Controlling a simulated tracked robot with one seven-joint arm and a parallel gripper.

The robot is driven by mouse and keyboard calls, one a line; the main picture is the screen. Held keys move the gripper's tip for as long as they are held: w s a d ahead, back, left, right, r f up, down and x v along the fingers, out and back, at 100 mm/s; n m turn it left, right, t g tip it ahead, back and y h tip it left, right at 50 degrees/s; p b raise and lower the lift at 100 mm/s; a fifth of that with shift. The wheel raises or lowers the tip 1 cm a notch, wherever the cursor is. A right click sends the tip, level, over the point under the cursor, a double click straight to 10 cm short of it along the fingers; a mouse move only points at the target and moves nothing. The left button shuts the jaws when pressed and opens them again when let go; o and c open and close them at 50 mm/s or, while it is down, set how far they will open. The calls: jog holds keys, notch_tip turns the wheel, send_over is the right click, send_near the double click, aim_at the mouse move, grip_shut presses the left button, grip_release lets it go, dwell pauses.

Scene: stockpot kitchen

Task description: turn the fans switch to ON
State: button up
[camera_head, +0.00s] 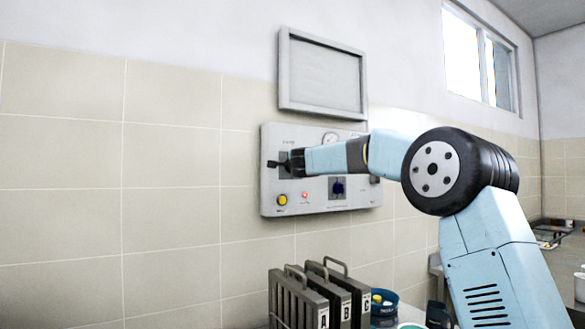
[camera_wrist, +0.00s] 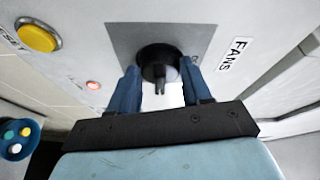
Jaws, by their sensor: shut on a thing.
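The fans switch is a black rotary knob (camera_wrist: 158,54) on a dark grey plate (camera_wrist: 125,38), beside the white FANS label (camera_wrist: 235,55) in the wrist view. My gripper (camera_wrist: 160,68) has one blue finger on each side of the knob and is shut on it. In the head view my gripper (camera_head: 284,163) is at the upper left of the wall control panel (camera_head: 268,190), partly covering the switch. The ON and OFF marks are mostly hidden or unreadable, so I cannot tell which setting the knob points to.
A framed board (camera_head: 322,75) hangs above. Upright grey holders lettered A, B and C (camera_head: 312,295) stand below.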

jog(key=shift+w+d+f, duration=0.1)
jog(key=shift+w+f, duration=0.05)
jog(key=shift+f, duration=0.15)
jog(key=o, duration=1.1)
jog(key=shift+r, duration=0.1)
jog(key=shift+c, duration=0.2)
jog(key=shift+r, duration=0.1)
jog(key=v, duration=1.4)
